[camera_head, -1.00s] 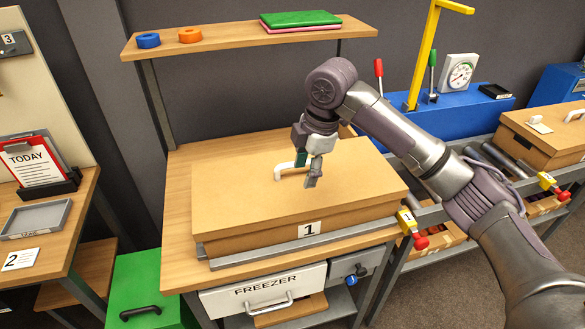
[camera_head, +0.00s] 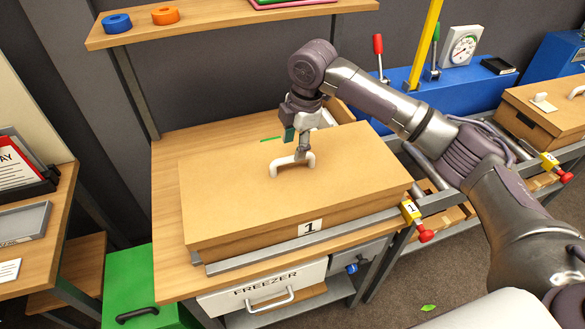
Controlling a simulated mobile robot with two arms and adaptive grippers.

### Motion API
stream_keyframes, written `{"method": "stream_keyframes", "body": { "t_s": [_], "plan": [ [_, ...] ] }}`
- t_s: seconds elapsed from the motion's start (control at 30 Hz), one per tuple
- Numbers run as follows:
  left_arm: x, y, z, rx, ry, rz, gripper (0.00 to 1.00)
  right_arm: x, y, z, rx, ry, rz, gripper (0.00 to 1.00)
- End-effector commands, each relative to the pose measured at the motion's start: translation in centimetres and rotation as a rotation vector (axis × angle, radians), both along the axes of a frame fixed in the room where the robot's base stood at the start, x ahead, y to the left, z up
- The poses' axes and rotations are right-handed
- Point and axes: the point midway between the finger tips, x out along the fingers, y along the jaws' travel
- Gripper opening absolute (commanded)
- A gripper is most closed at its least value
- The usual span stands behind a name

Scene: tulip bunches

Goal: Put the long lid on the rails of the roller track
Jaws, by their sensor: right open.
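The long lid (camera_head: 235,175) is a wide tan board with a white arched handle (camera_head: 293,163). It lies flat over the tan box body marked 1 (camera_head: 309,226) on the wooden bench. Whether the lid touches the rails I cannot tell. My right gripper (camera_head: 303,152) is open, just above and behind the handle, and holds nothing visible. Its fingertips overlap the handle in the picture, so contact is unclear. My left gripper is out of view.
A yellow tag with a red knob (camera_head: 417,220) sits at the rail's front right corner. A second lidded tan box (camera_head: 540,115) stands far right. A shelf (camera_head: 215,27) hangs behind. A freezer drawer (camera_head: 268,290) is below, and a green box (camera_head: 140,285) is at lower left.

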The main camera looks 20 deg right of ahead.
Motion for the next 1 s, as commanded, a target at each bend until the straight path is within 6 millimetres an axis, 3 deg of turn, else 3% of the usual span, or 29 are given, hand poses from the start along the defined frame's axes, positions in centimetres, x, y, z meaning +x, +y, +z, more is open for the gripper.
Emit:
{"method": "stream_keyframes", "body": {
  "t_s": [0.17,0.3,0.5,0.7,0.77,1.0],
  "plan": [
    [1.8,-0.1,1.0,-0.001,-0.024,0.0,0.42,0.0,0.1,-1.2,-0.001,0.003,0.0,0.51],
    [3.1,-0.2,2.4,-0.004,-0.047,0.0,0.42,0.0,0.2,-3.4,0.0,0.003,-0.001,0.51],
    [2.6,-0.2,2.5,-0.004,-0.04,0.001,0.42,0.3,0.4,-5.4,0.0,0.0,0.0,0.51],
    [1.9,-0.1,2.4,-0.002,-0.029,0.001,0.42,0.3,0.4,-5.5,0.0,-0.001,0.001,0.51],
    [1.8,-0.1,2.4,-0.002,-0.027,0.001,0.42,0.3,0.4,-5.5,0.0,-0.001,0.001,0.44],
    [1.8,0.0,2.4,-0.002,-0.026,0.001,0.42,0.3,0.4,-5.5,0.001,-0.001,0.001,0.04]
  ]
}}
